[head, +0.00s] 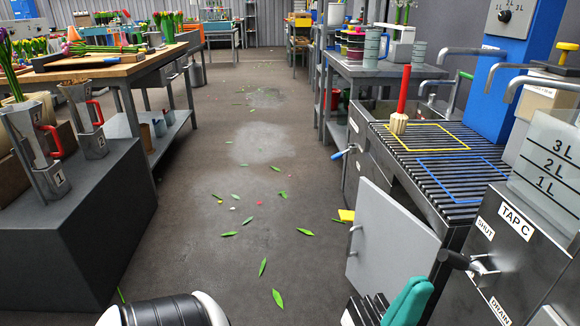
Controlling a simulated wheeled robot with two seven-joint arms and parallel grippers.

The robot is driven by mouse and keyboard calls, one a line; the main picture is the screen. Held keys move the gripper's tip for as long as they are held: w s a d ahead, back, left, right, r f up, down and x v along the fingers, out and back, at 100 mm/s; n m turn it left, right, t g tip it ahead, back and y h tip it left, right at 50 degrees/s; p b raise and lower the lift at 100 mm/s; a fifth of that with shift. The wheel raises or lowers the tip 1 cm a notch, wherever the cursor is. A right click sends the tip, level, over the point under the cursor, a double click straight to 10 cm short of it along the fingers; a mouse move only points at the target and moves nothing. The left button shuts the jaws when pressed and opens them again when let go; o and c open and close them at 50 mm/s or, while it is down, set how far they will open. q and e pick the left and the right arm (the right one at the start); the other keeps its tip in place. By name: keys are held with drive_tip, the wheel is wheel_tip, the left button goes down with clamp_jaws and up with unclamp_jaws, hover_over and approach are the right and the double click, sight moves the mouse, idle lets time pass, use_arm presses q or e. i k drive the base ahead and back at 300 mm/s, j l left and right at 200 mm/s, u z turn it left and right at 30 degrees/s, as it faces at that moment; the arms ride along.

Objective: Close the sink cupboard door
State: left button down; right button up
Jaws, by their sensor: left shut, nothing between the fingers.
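The sink cupboard door (390,250) is a plain light grey panel on the right, below the sink unit. It stands open, swung out into the aisle, with a bar handle (352,241) near its left edge. My left arm (165,312) shows as a black and white link at the bottom edge.
A teal cloth or glove-like thing (410,301) is beside the door's lower right. The steel unit marked TAP C (505,250) has a black lever. A slatted drainer (425,135) holds a red-handled brush (402,100). The aisle floor (225,190) is open, with scattered leaves.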

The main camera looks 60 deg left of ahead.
sight(387, 246)
drive_tip(key=i+j+u, duration=0.1)
drive_tip(key=u, duration=0.3)
drive_tip(key=i+j+u, duration=0.1)
drive_tip(key=u, duration=0.3)
drive_tip(key=i+u, duration=0.1)
drive_tip(key=u, duration=0.3)
drive_tip(key=i+j+u, duration=0.1)
drive_tip(key=u, duration=0.3)
drive_tip(key=i+j+u, duration=0.1)
drive_tip(key=i+u, duration=0.15)
drive_tip(key=i, duration=0.5)
drive_tip(key=i+j+z, duration=0.1)
drive_tip(key=z, duration=0.4)
drive_tip(key=i+j+z, duration=0.2)
drive_tip(key=z, duration=0.3)
drive_tip(key=i, duration=0.1)
